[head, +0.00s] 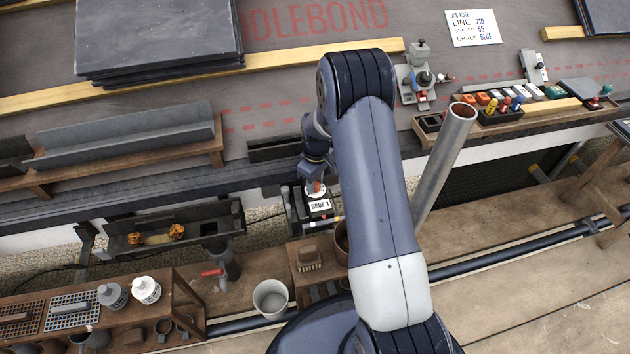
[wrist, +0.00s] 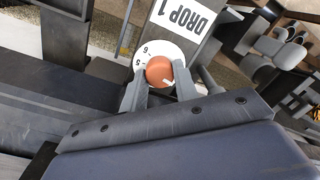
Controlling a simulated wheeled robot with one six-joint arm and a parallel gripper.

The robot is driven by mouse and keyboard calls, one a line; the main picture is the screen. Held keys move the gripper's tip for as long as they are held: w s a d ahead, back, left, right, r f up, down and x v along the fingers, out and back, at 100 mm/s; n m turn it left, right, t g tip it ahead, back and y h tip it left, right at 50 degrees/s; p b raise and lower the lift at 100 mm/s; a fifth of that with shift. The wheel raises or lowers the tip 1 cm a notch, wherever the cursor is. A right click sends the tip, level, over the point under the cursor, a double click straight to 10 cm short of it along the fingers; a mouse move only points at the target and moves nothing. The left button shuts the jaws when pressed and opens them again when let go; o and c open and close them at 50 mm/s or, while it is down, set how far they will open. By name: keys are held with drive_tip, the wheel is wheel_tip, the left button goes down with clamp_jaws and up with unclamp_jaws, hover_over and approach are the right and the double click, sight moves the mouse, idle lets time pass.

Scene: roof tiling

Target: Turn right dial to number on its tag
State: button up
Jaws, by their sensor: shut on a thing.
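An orange-brown dial knob (wrist: 160,70) with a white pointer mark sits on a white round dial face (wrist: 150,52) with black numbers. A 5 and a 6 are readable on the face; the other numbers are hidden or unclear. The pointer mark is on the knob's lower right in the wrist view. A white tag (wrist: 196,22) beside the dial reads DROP 1; the tag also shows in the head view (head: 320,206). My gripper (wrist: 159,74) is shut on the knob, one finger on each side. In the head view the knob (head: 315,187) is small and partly hidden by my gripper.
A gutter box (head: 170,228) with orange bits lies to the left. A metal tube (head: 447,160) leans to the right of my arm. A white cup (head: 270,298) stands below. A job note (head: 473,28) reads LINE 210, 55, CHALK BLUE.

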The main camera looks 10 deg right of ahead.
sight(316, 183)
drive_tip(key=o, duration=1)
drive_tip(key=shift+c, duration=0.2)
wheel_tip(316, 183, up, 11)
drive_tip(key=p, duration=0.3)
drive_tip(key=shift+w+d, duration=0.15)
drive_tip(key=shift+d, duration=0.05)
drive_tip(key=shift+f, duration=0.2)
drive_tip(key=f+b, duration=0.1)
drive_tip(key=f, duration=0.4)
drive_tip(key=f+b, duration=0.2)
drive_tip(key=f, duration=0.4)
drive_tip(key=shift+s+a, duration=0.2)
drive_tip(key=shift+r, duration=0.2)
